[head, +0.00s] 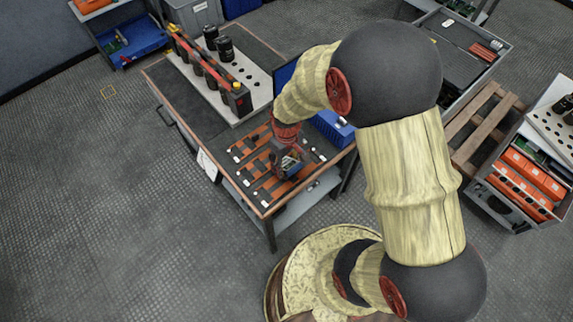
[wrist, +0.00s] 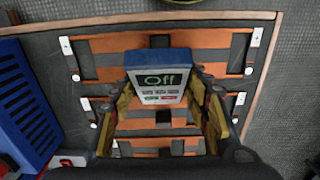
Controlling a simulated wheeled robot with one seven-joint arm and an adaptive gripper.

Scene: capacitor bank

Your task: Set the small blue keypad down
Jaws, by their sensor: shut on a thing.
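The small blue keypad (wrist: 161,82) is between the fingers of my gripper (wrist: 164,108) in the wrist view. Its screen reads "Off", with small buttons below it. My gripper is shut on it from both sides. In the head view my gripper (head: 288,160) is over the front part of the workbench, above the orange and black strips (head: 262,187). Much of the keypad is hidden there by the gripper. I cannot tell whether its underside touches the bench.
A blue slotted box (wrist: 25,105) is close on the left in the wrist view. The workbench (head: 160,75) also bears a white perforated board (head: 222,98) with a row of black and red units and black cylinders. A wooden pallet (head: 485,125) and an orange-binned cart (head: 530,170) stand to the right.

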